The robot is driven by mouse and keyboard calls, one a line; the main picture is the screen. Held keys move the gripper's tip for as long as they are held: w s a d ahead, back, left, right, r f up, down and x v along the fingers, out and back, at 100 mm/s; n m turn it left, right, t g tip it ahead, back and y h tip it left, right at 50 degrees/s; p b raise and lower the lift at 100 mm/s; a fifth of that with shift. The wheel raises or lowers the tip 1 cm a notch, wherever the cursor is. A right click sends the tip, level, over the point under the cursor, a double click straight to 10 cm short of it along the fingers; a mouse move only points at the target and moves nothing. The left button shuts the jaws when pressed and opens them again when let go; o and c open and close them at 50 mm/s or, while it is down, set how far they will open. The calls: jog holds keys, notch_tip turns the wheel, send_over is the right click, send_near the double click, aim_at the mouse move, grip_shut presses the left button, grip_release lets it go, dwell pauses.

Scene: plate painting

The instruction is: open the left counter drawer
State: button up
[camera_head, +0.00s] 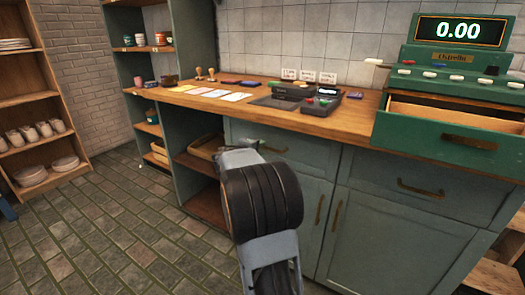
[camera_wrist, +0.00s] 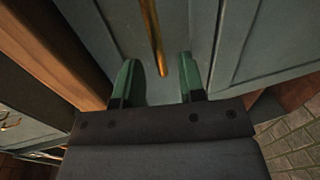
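The left counter drawer (camera_head: 300,142) is a grey-teal front under the wooden counter top, and it looks shut. Its brass handle shows in the wrist view (camera_wrist: 155,38) as a bar running up the picture. My gripper (camera_head: 258,144) is at the drawer's left part, and my arm hides some of the front. In the wrist view my gripper (camera_wrist: 159,82) is open, with one green finger to each side of the handle's line. The handle's near end reaches into the gap between them. I see no clear contact.
The green cash register (camera_head: 450,90) at the right has its own drawer standing open. A card terminal (camera_head: 318,98) and papers lie on the counter (camera_head: 178,96). Below are cabinet doors (camera_head: 375,235) with brass handles. The tiled floor (camera_head: 110,225) at left is clear.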

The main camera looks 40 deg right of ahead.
jog(key=shift+x, duration=1.6)
grip_shut()
